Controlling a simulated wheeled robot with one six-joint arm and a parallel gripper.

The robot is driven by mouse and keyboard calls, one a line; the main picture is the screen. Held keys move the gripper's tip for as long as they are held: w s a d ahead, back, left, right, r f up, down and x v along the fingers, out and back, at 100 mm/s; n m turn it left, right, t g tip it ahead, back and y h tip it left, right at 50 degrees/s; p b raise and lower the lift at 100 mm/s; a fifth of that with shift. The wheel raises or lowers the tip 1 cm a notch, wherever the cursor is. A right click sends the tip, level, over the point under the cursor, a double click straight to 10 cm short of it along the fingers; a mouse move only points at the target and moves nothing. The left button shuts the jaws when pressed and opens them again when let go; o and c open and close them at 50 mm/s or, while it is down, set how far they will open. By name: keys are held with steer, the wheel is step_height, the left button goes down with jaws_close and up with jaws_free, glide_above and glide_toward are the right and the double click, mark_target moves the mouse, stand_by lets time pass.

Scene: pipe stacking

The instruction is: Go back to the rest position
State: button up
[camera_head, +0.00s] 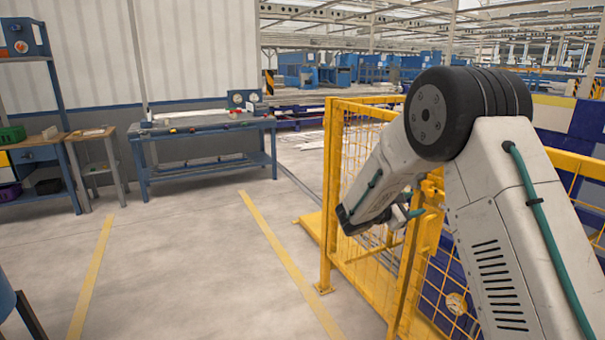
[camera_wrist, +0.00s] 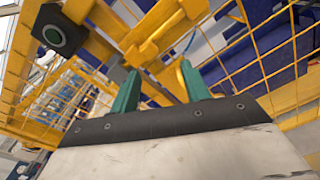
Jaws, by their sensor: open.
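My gripper (camera_wrist: 157,88) shows in the wrist view as two green fingers, spread apart with nothing between them. Beyond the fingers are yellow frame parts of the fence. In the head view my white arm is bent at its dark joint on the right side. A small green part of my gripper (camera_head: 411,213) shows beside the yellow fence, partly hidden by the arm. No pipe can be made out in either view.
A yellow mesh fence (camera_head: 327,215) stands close to my arm on the right. A blue workbench (camera_head: 210,130) and a small wooden-topped table (camera_head: 90,134) stand at the back left. The grey floor with yellow lines is clear in the middle.

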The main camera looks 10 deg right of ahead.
steer(key=s+m+g+y, duration=0.6)
steer(key=s+m+g, duration=0.2)
steer(key=s, duration=1.3)
steer(key=s+a+r+m+t+y, duration=0.1)
steer(key=s+a+r+m+y, duration=0.1)
steer(key=s, duration=0.6)
steer(key=s+a+r+m+t+y, duration=0.1)
steer(key=s+a+r+m+y, duration=0.2)
steer(key=s, duration=0.6)
steer(key=s+a+r+m+t+y, duration=0.1)
steer(key=s+a+r+m+y, duration=0.2)
steer(key=s+a+y, duration=0.2)
steer(key=shift+s+a, duration=1.4)
steer(key=shift+s, duration=0.65)
steer(key=shift+r, duration=0.1)
